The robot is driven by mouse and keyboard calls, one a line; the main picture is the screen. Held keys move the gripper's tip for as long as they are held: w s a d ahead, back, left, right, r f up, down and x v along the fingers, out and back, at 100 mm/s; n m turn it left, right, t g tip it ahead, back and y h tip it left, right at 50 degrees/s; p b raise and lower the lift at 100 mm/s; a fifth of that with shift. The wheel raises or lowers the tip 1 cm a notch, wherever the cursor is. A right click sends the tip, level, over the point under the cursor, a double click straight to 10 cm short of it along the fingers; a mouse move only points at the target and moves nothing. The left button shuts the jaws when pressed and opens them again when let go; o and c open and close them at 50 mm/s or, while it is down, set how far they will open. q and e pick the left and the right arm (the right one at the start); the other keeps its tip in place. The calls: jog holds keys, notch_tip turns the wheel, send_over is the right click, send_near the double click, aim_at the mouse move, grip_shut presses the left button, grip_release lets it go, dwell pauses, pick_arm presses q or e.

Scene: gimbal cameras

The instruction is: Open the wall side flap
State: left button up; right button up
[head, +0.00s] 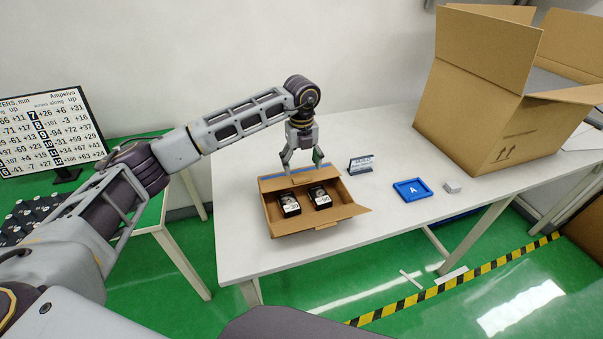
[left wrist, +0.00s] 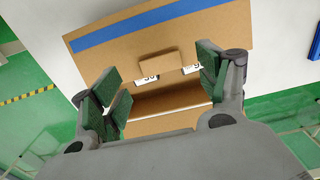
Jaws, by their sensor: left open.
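A small open cardboard box (head: 290,226) sits on the white table and holds two black items with white labels, a left one (head: 289,204) and a right one (head: 320,197). Its wall side flap (head: 268,184) carries a blue strip along its edge; the flap's exact tilt is hard to tell. In the left wrist view the flap (left wrist: 205,40) spans the upper middle, and a small cardboard tab partly covers the item labels. My left gripper (head: 303,168) points down over the wall side of the box, open and empty, its fingers apart across the box (left wrist: 163,92).
A blue tray (head: 412,190) marked A, a small sign (head: 361,165) and a small grey block (head: 453,187) stand to the right. A large open carton (head: 480,110) fills the table's right end. A board of numbers (head: 50,132) stands at left.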

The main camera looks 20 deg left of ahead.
aim_at(302, 177)
pick_arm(q)
notch_tip(302, 177, down, 3)
jog(key=shift+f, duration=0.65)
pick_arm(e)
jog(key=shift+s+a+r, duration=0.15)
jog(key=shift+s+a, duration=0.3)
jog(key=shift+s, duration=0.1)
jog(key=shift+w+d, duration=0.1)
jog(key=shift+d, duration=0.1)
